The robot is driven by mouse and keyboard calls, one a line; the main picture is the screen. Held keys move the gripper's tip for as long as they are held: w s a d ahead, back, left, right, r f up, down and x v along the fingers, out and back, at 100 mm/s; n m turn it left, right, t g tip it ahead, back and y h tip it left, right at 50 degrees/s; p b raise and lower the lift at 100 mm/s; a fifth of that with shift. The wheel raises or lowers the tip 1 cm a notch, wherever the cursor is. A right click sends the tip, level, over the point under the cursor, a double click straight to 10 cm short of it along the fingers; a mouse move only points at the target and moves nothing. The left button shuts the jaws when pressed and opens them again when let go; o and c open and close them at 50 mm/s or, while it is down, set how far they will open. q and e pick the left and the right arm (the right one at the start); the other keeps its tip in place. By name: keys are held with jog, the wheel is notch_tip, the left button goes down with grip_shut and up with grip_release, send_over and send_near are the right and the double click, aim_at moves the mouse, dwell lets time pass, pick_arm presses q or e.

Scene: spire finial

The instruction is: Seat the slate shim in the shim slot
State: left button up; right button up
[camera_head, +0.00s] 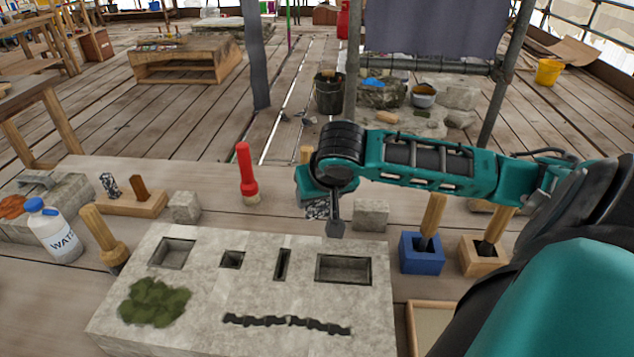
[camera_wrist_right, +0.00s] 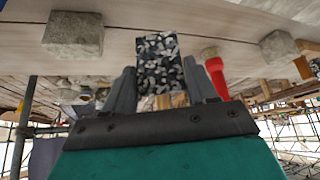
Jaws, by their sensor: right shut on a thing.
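The slate shim (camera_wrist_right: 157,58), a flat piece speckled black and white, is between the two grey fingers of my right gripper (camera_wrist_right: 165,88) in the wrist view. In the head view my right gripper (camera_head: 325,212) is shut on it behind the stone block's (camera_head: 215,290) far edge. Only a small speckled part of the shim (camera_head: 316,209) shows there, under the teal hand. The narrow dark opening in the block's top, which looks like the shim slot (camera_head: 282,264), is empty and lies nearer and left of the gripper. My left gripper is not in view.
A grey cube (camera_head: 371,215) stands right of the gripper, a red tool (camera_head: 246,172) left. A blue holder (camera_head: 421,253) and a wooden one (camera_head: 482,256) stand at right. A wooden rack (camera_head: 130,204), a mallet (camera_head: 104,238) and a water bottle (camera_head: 54,232) are at left.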

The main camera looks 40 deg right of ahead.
jog(key=shift+f+b, duration=0.55)
jog(key=shift+f, duration=3.05)
jog(key=o, duration=1)
jog(key=shift+f, duration=0.15)
jog(key=shift+o, duration=0.2)
